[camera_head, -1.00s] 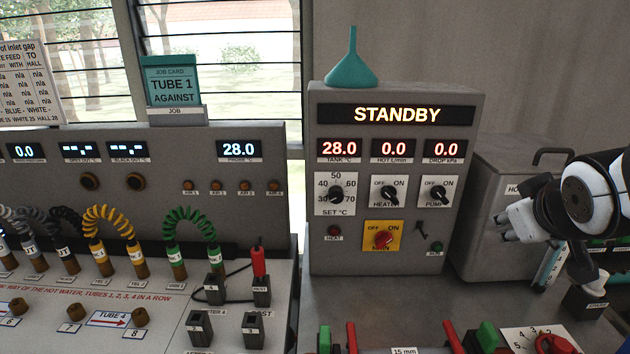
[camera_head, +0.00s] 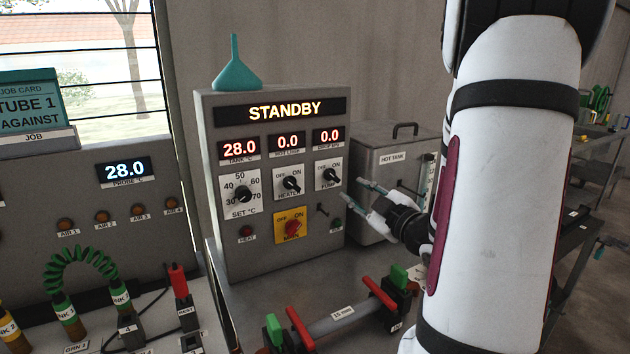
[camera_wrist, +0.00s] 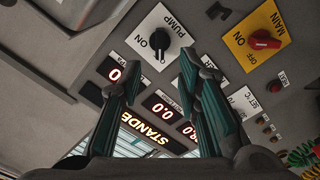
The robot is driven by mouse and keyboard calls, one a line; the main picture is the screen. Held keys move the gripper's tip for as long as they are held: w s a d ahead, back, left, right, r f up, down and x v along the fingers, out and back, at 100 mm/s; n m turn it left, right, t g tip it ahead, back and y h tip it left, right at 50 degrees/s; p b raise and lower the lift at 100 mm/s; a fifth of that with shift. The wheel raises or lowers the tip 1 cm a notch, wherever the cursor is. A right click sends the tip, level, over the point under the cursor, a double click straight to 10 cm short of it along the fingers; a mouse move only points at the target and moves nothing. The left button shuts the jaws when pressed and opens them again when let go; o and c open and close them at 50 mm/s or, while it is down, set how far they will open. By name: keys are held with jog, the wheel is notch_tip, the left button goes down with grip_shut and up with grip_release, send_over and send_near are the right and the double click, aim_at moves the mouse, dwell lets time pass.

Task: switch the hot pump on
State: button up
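The black PUMP knob (camera_head: 330,176) sits on a white plate at the upper right of the control box, with OFF and ON marked above it. I cannot clearly tell which way its pointer lies. The display (camera_head: 297,110) reads STANDBY and the hot flow readout (camera_head: 288,141) reads 0.0. My gripper (camera_head: 351,192) is open and empty, just right of and in front of the knob. In the wrist view, the PUMP knob (camera_wrist: 165,44) lies ahead of the gap between the open fingertips (camera_wrist: 160,68), not between them.
The HEATER knob (camera_head: 291,185) is left of the pump knob; the red MAIN switch (camera_head: 292,228) is below. The grey hot tank (camera_head: 382,157) stands to the right. A teal funnel (camera_head: 236,70) stands on the box. A pipe with red-handled valves (camera_head: 340,315) lies in front.

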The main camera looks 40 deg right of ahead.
aim_at(335, 178)
jog(key=shift+b+x, duration=1.25)
jog(key=shift+x, duration=3.75)
grip_shut()
